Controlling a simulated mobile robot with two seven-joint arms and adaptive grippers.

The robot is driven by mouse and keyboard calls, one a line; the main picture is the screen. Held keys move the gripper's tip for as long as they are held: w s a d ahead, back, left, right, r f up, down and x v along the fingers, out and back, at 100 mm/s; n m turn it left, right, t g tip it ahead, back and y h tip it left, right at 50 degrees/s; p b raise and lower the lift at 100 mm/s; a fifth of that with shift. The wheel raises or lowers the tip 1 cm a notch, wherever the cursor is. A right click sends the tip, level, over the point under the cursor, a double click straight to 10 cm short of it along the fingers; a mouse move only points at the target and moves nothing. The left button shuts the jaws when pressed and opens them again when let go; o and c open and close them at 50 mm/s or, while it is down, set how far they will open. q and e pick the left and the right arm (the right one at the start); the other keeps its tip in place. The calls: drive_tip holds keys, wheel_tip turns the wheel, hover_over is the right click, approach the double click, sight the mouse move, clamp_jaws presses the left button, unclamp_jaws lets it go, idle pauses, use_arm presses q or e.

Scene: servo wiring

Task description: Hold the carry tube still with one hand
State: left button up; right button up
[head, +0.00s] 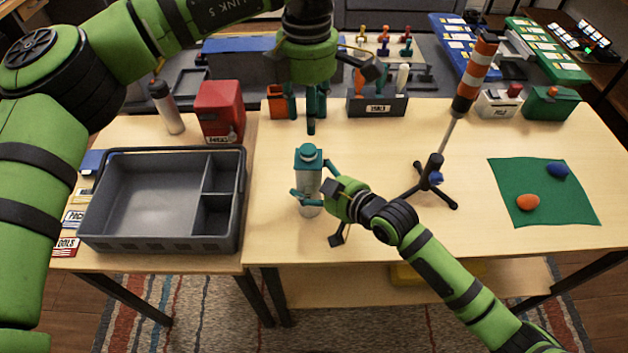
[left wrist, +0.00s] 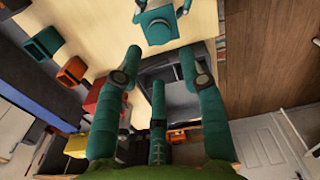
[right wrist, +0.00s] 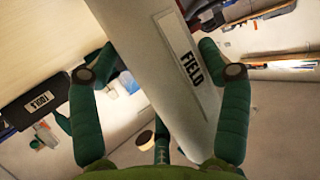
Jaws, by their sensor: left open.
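The carry tube (head: 309,184) is a pale cylinder with a teal cap (head: 308,155), standing upright on the table. Its cap and a teal strap or ring show in the left wrist view (left wrist: 158,25). Its white body with a FIELD label (right wrist: 188,65) fills the middle of the right wrist view. My right gripper (head: 312,182) is at the tube from the right, its spread fingers on either side of the body; a small gap seems to show at one finger. My left gripper (head: 311,122) is open and empty, pointing down above and behind the tube.
A grey divided tray (head: 150,245) stands on the left. A red box (head: 220,108), a bottle (head: 166,108) and a dark tool holder (head: 377,107) are behind. A tripod with a striped sleeve (head: 474,75) and a green mat (head: 560,205) are right. Table between tube and tripod is mostly clear.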

sight(308, 149)
use_arm(q)
drive_tip(key=o, duration=0.6)
drive_tip(key=shift+r, duration=0.15)
wheel_tip(308, 149, down, 10)
drive_tip(key=shift+a+f+m, duration=0.1)
drive_tip(key=shift+f+m, duration=0.05)
drive_tip(key=shift+m, duration=0.95)
drive_tip(key=c, duration=1)
drive_tip(key=o, duration=1)
